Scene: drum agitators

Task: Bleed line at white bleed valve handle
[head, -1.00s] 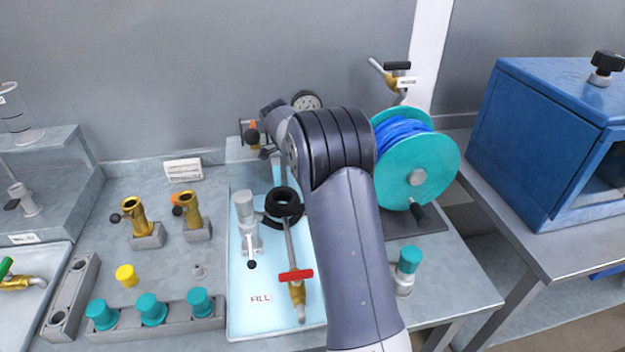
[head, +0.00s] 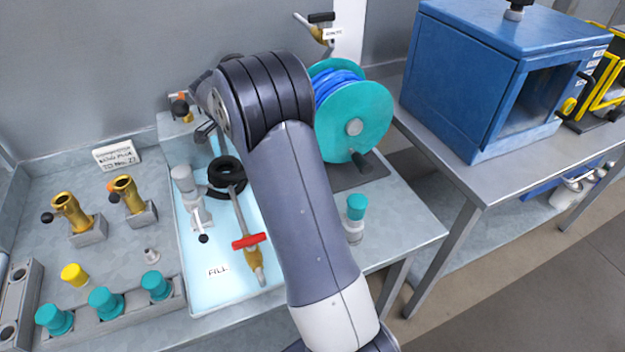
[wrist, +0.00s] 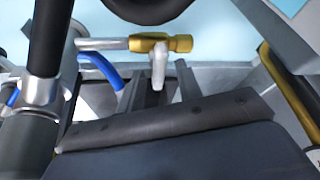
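In the wrist view a short white handle (wrist: 159,66) hangs from a brass valve (wrist: 160,43) on a pale pipe. My gripper (wrist: 155,82) lies just below it, its two dark fingers apart on either side of the handle's lower end. I see gaps beside the handle, so it does not look clamped. In the head view my gripper is mostly hidden behind my arm; a dark part of it shows near the back of the lit tray (head: 215,295). I cannot make out the white handle there.
In the head view a red-handled brass valve (head: 252,258) and a black ring (head: 226,172) are on the tray. A teal hose reel (head: 365,120) stands right of my arm, with a blue cabinet (head: 470,85) beyond.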

